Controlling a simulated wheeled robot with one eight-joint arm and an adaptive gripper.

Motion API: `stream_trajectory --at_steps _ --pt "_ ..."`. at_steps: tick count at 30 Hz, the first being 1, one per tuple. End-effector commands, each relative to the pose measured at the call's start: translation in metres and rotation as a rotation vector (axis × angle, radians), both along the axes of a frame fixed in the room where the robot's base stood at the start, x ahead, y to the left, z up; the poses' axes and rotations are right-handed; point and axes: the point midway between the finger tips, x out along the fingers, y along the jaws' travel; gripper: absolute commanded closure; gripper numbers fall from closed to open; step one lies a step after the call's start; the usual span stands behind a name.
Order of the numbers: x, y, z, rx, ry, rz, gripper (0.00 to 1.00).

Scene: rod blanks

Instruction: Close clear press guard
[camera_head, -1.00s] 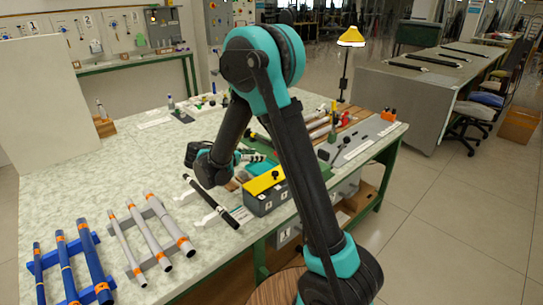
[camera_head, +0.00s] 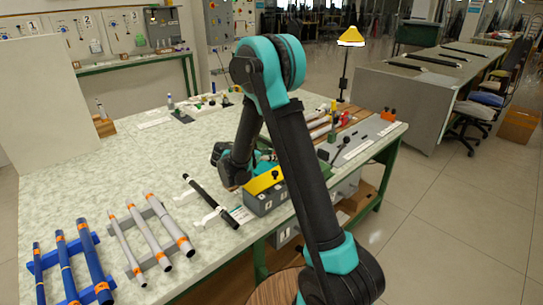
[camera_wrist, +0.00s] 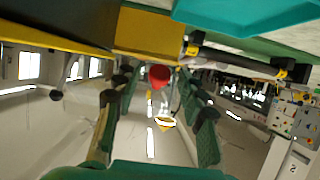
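A grey box with a yellow top (camera_head: 264,182) stands at the table's near right edge. I cannot make out a clear guard panel or tell whether one is up or down. In the wrist view, a yellow bar (camera_wrist: 155,28) crosses the top, with a red ball knob (camera_wrist: 158,75) below it. My gripper (camera_wrist: 153,88) is open, its fingers apart on either side of the knob in the picture. I cannot tell whether the knob is between the fingers or beyond them. In the head view my arm partly hides the gripper behind the box.
A dark rod (camera_head: 208,198) lies on white supports left of the box. Blue rods (camera_head: 66,264) and grey rods with orange bands (camera_head: 155,235) lie on racks at front left. More tools and rods stand behind my arm. The table's middle left is clear.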

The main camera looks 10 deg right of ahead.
Motion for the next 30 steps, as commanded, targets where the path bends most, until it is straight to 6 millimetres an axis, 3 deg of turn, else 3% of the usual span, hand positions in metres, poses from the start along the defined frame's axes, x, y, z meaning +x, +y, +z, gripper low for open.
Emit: stream_trajectory --at_steps 1,9,22,30 --pt "0.0 0.0 0.0 0.0 0.0 0.0 0.68" --pt "0.0 0.0 0.0 0.0 0.0 0.0 1.0" --pt "0.0 -0.001 0.002 0.011 0.008 -0.001 1.0" --pt "0.002 -0.006 0.013 0.11 0.074 -0.003 1.0"
